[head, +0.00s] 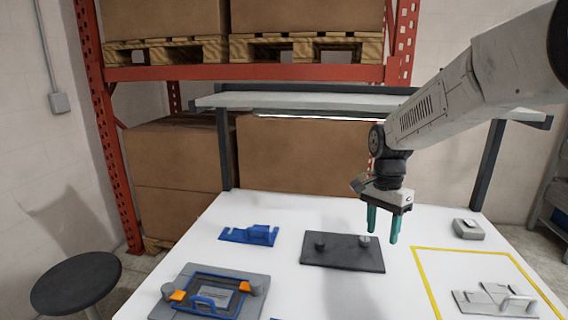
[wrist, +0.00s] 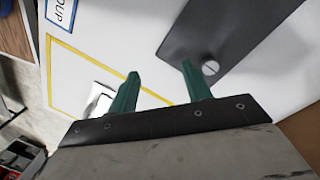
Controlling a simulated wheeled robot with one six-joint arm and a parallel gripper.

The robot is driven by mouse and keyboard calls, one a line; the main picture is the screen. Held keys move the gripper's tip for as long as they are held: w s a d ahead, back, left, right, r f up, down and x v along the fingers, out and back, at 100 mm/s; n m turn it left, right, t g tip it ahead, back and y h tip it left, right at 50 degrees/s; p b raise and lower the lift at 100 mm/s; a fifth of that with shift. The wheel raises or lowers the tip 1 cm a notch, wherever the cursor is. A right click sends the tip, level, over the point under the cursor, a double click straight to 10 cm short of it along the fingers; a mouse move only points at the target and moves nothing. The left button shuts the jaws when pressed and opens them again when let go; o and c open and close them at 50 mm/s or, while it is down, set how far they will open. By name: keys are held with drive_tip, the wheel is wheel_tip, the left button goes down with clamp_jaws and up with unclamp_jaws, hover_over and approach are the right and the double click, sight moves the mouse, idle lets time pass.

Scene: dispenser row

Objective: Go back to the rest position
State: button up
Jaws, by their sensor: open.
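In the wrist view, my gripper (wrist: 160,80) shows the same two spread fingers over bare white table. The dark plate (head: 342,262) lies flat on the table; in the wrist view, part of it (wrist: 225,25) lies beyond the right finger, with a round screw-like head on it.
A yellow-outlined area (head: 440,250) on the right holds a light grey part (head: 495,300); a small grey box (head: 468,229) sits nearby. A shelf (head: 330,101) spans the table's back.

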drive_tip(key=s+d+r+n+t, duration=0.1)
drive_tip(key=s+r+n, duration=0.1)
drive_tip(key=s, duration=0.8)
drive_tip(key=s+r+n, duration=0.2)
drive_tip(key=s+n, duration=0.3)
drive_tip(key=s, duration=0.6)
drive_tip(key=s+d+r+n+t, duration=0.1)
drive_tip(key=s+n, duration=0.3)
drive_tip(key=s, duration=0.6)
drive_tip(key=shift+s+d+r+t, duration=0.15)
drive_tip(key=shift+d+r+t, duration=0.15)
drive_tip(key=shift+r, duration=0.4)
